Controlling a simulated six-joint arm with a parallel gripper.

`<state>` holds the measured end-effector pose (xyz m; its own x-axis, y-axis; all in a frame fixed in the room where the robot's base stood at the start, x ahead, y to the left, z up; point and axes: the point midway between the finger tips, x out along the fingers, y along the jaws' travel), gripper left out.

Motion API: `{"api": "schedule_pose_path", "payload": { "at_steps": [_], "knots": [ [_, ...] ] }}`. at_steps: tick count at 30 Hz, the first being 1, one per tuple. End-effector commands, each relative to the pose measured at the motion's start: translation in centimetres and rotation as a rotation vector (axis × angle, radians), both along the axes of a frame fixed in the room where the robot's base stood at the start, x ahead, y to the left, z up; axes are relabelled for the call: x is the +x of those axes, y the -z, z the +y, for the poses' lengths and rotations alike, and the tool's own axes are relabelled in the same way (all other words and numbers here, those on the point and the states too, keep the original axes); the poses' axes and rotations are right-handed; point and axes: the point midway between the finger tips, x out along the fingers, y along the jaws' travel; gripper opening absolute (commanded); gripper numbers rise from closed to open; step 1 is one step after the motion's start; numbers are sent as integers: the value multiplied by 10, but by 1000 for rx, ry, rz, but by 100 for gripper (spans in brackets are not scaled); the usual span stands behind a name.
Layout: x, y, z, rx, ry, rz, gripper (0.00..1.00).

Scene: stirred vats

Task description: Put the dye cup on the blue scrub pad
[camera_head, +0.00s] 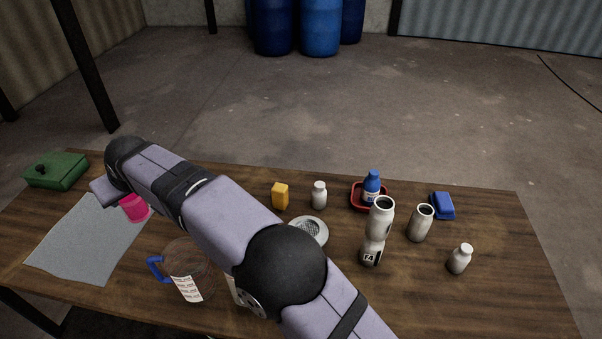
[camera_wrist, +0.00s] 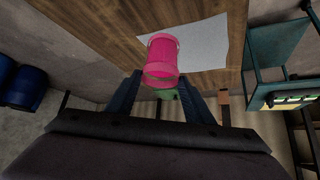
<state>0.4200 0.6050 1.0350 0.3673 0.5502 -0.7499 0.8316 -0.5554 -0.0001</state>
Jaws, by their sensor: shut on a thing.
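The pink dye cup (camera_head: 135,207) is at the left, by the upper right edge of the grey cloth, partly hidden by my arm. In the wrist view the dye cup (camera_wrist: 162,55) is between the fingers of my gripper (camera_wrist: 160,84), which is shut on it. Whether it is clear of the table is hard to tell. The blue scrub pad (camera_head: 443,205) lies at the far right of the table, with nothing on it. My gripper's fingers are hidden in the head view.
A clear jug (camera_head: 187,270) with a blue handle stands front left. A yellow block (camera_head: 280,196), white bottle (camera_head: 319,195), round strainer (camera_head: 311,231), red tray (camera_head: 357,203) with a blue bottle (camera_head: 372,186), and several pale containers stand between cup and pad. A green box (camera_head: 56,171) is far left.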

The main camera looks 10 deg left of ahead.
Motion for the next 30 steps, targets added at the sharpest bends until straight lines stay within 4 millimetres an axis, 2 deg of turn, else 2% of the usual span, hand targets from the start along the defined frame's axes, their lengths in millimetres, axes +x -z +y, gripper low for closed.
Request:
{"api": "schedule_pose_path", "payload": {
  "at_steps": [2,9,14,17,23,30],
  "knots": [
    [0,-15,0,3,0,-2,7],
    [46,-11,-31,0,79,0,7],
    [89,-10,-64,0,157,-1,7],
    [122,-10,-94,1,220,-1,7],
    [188,-10,-168,0,362,-1,7],
    [251,-10,-267,0,531,-2,7]
  ]
}}
